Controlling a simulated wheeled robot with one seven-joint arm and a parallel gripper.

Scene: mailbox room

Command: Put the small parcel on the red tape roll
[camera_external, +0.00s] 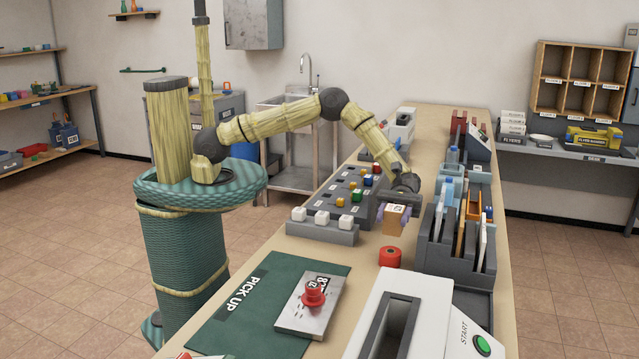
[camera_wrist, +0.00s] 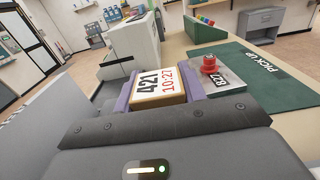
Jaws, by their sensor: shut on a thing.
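The small parcel (camera_external: 394,221) is a tan box with a white label on top. It also shows in the wrist view (camera_wrist: 160,84), where the label reads 421 and 10:27. My gripper (camera_external: 393,212) is shut on it, with a purple finger on either side. The parcel is held up over the table, just beyond the red tape roll in the outside view, and apart from it. The red tape roll (camera_external: 390,258) lies flat on the bare tabletop. I cannot make it out in the wrist view.
A grey sorter (camera_external: 447,262) with upright mail stands right of the tape roll. A white slotted machine (camera_external: 408,306) is in front of it. Left are a rack with several white cubes (camera_external: 322,228) and a green pick-up mat (camera_external: 240,309), bearing a metal plate with a red knob (camera_external: 314,292).

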